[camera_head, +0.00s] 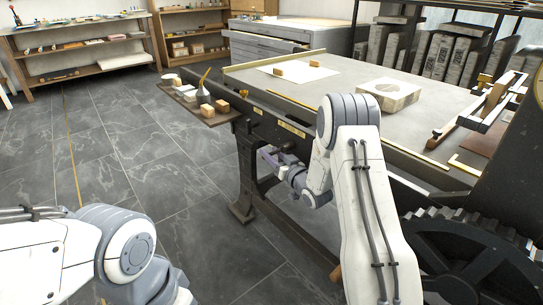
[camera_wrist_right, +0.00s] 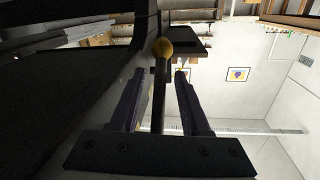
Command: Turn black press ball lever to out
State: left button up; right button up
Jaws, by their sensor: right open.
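The ball lever (camera_wrist_right: 160,75) shows in the right wrist view as a dark rod with a brass-yellow ball (camera_wrist_right: 163,47) at its end. My right gripper (camera_wrist_right: 160,73) is open, with one finger on each side of the rod. I cannot tell whether either finger touches it. In the head view my right gripper (camera_head: 269,156) is at the side of the black press (camera_head: 240,150), below the bed's edge. The lever cannot be made out there. My left arm comes in at the lower left, and its gripper is out of the frame.
The press bed (camera_head: 350,75) carries a pale stone block (camera_head: 388,94). A large gear (camera_head: 470,255) stands at the lower right. The tiled floor at the left is clear.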

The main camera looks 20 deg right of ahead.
grip_shut()
dwell(1.4)
